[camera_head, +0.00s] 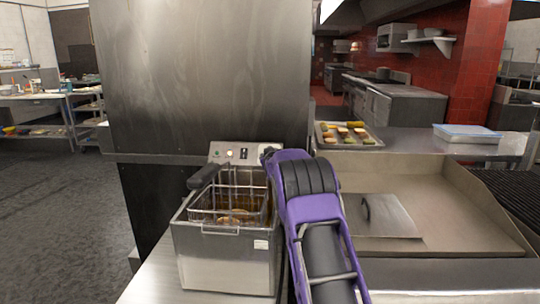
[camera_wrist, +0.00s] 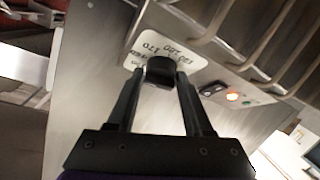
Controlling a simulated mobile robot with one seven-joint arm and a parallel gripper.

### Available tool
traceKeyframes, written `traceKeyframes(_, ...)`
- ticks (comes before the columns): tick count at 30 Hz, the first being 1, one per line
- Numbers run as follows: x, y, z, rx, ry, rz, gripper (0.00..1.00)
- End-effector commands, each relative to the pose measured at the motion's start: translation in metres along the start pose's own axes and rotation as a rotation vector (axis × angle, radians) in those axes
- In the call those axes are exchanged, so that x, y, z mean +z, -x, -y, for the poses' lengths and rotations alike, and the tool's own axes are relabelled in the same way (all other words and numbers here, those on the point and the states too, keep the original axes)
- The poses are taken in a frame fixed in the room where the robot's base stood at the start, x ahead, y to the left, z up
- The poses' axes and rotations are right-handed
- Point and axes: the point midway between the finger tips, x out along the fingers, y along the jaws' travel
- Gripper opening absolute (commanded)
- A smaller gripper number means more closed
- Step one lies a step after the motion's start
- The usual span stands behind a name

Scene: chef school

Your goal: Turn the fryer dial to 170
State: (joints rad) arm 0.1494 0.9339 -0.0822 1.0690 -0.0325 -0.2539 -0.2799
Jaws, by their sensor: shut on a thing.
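The steel fryer (camera_head: 225,268) stands on the counter with a wire basket (camera_head: 228,205) in it. Its control panel (camera_head: 222,150) is at the back. In the wrist view, a black dial (camera_wrist: 160,68) sits on a white label (camera_wrist: 177,50) with printed numbers, upside down; 170 appears on its left part. My gripper (camera_wrist: 159,80) is shut on the dial, one finger on each side. In the head view my gripper (camera_head: 268,153) is at the right end of the panel, and my purple arm hides the dial. The exact setting cannot be read.
A griddle (camera_head: 440,205) with a flat steel press (camera_head: 385,217) lies right of my arm. A food tray (camera_head: 347,136) is behind. A tall steel cabinet (camera_head: 200,70) stands behind the fryer.

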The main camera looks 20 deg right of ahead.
Motion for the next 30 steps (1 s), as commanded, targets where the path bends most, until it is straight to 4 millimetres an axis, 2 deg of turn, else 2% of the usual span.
traceKeyframes(1,-0.0006,-0.0002,0.0047,0.001,-0.007,0.000,0.00)
traceKeyframes(20,-0.0006,-0.0004,0.0044,0.021,-0.036,0.003,0.00)
traceKeyframes(21,-0.0007,-0.0004,0.0044,0.021,-0.036,0.003,0.55)
traceKeyframes(25,-0.0005,-0.0004,0.0036,0.022,-0.036,0.003,0.77)
traceKeyframes(30,-0.0004,-0.0003,0.0024,0.024,-0.036,0.003,0.77)
